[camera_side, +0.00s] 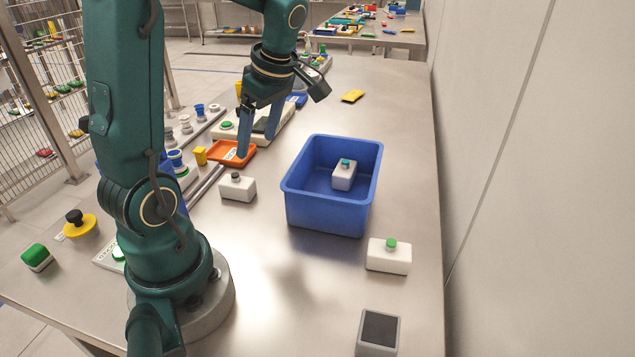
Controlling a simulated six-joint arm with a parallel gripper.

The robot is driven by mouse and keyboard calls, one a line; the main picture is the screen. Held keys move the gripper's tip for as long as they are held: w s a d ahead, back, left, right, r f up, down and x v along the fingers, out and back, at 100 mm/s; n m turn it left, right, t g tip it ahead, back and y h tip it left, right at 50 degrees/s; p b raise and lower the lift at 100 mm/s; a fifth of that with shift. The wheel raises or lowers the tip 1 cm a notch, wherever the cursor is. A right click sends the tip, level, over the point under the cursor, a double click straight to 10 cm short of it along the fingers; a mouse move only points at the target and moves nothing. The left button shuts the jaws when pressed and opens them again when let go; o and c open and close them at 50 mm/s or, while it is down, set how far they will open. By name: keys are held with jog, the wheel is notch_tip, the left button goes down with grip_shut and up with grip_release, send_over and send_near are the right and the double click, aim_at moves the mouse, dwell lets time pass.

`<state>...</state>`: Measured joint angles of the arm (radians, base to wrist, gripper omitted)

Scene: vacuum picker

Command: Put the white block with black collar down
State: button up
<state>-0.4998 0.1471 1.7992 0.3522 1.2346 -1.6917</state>
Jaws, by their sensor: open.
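The white block with black collar (239,190) stands upright on the metal table, left of the blue bin, with its dark round top facing up. My gripper (258,145) points down behind and slightly right of this block, above the table near the orange tray. Its two blue-grey fingers are apart with nothing seen between them. The gripper appears clear of the block.
A blue bin (326,217) holds a white block with a teal top (345,174). A white block with a green top (389,257) and a grey box (379,332) stand to the right. An orange tray (246,154) lies behind. The table's front middle is clear.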

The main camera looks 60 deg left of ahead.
jog(key=s+d+r+m+t+h, duration=0.1)
jog(key=d+m+t, duration=0.2)
jog(key=d+m, duration=0.6)
jog(key=s+d+r+m+t+h, duration=0.1)
jog(key=d+m+t, duration=0.3)
jog(key=d+m, duration=0.5)
jog(key=s+m+h, duration=0.1)
jog(key=m, duration=0.4)
jog(key=shift+s+r+m+t, duration=0.2)
jog(key=shift+r+m+t, duration=0.05)
jog(key=shift+m+t, duration=0.05)
